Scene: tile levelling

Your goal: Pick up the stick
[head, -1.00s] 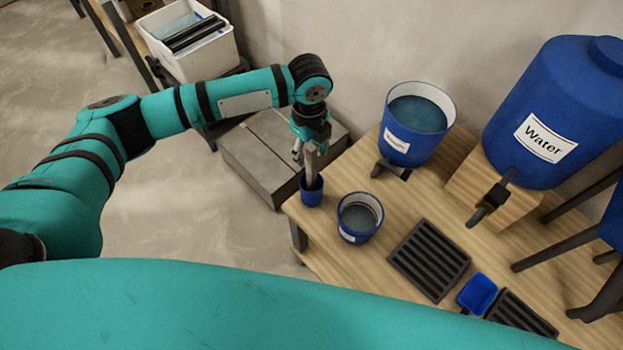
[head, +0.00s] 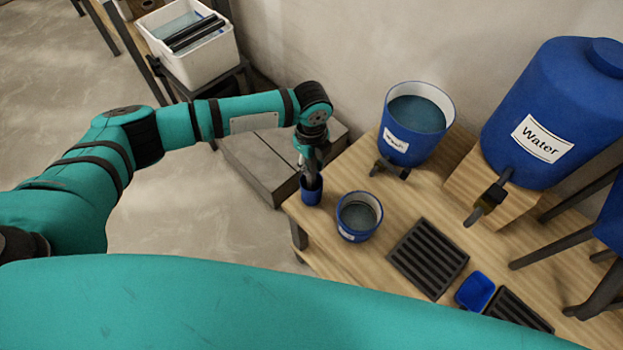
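A small dark-blue cup (head: 312,192) stands at the left corner of the wooden table. My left gripper (head: 311,168) points down right at the cup's mouth, with its fingers close over the opening. I cannot make out the stick apart from the fingers; the gripper hides what stands in the cup. The fingers are too small and dark to tell whether they are open or shut. My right gripper is not in view.
A blue bucket (head: 359,218) and a larger blue tub (head: 413,122) stand near the cup on the wooden table (head: 330,262). Black ribbed racks (head: 428,258), a blue scoop (head: 475,291) and a blue water barrel (head: 548,105) are further right. A white bin (head: 190,55) stands at the back left.

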